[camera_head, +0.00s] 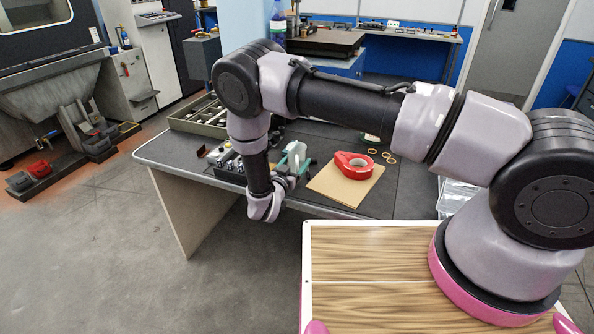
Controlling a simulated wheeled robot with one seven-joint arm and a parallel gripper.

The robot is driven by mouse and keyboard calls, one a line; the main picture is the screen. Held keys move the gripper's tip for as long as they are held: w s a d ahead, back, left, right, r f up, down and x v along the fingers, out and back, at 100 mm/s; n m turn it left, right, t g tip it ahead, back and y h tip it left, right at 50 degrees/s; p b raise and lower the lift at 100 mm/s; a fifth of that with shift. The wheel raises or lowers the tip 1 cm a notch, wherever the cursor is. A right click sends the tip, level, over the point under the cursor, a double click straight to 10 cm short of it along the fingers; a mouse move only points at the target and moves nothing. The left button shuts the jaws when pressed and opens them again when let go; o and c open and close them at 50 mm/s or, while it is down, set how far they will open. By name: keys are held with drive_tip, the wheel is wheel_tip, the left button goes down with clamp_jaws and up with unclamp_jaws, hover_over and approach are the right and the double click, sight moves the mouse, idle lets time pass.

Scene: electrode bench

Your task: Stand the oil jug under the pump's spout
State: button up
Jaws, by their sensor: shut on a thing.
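My gripper (295,170) is at the end of my bent arm, low over the front of the dark bench (330,198). It is small in the head view and partly covered by my wrist. It is shut on a pale white and green thing (294,153), which looks like the oil jug, though its shape is hard to make out. I cannot tell whether its base touches the bench. I cannot pick out the pump or its spout; my arm hides part of the bench's far side.
The bench's front right is bare.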

drive_tip(key=shift+f, duration=1.75)
drive_tip(key=shift+f, duration=0.15)
drive_tip(key=o, duration=1.3)
drive_tip(key=shift+c, duration=0.2)
